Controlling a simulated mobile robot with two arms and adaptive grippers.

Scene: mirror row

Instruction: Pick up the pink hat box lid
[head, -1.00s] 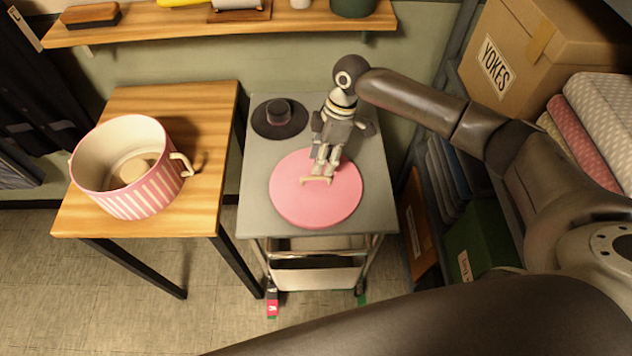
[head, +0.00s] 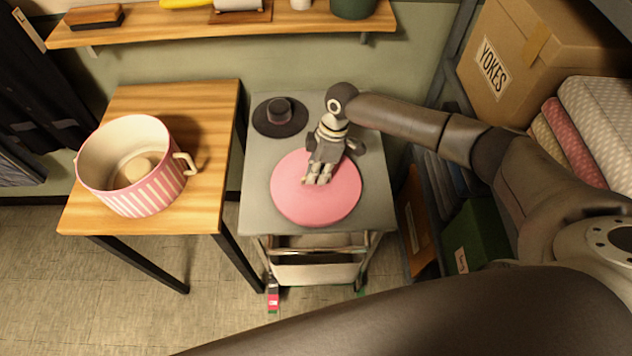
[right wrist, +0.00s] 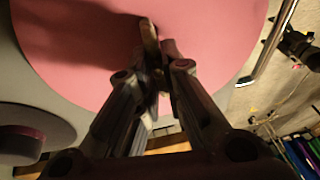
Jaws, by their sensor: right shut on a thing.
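The pink hat box lid (head: 318,205) is a round disc lying flat on the grey top of the cart (head: 262,215). My right gripper (head: 318,180) is over the lid's middle, shut on the lid's small tan handle, which the fingers mostly hide in the head view. In the right wrist view the gripper (right wrist: 158,62) closes around the handle (right wrist: 149,38), with the pink lid (right wrist: 90,50) behind it. The open pink-and-white striped hat box (head: 148,195) stands on the wooden table at the left. My left gripper is not in view.
A dark hat (head: 280,114) lies on the cart behind the lid. The wooden table (head: 205,130) stands left of the cart across a narrow gap. A shelf (head: 220,24) runs along the wall. At the right are a YOKES carton (head: 530,60) and a green box (head: 483,235).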

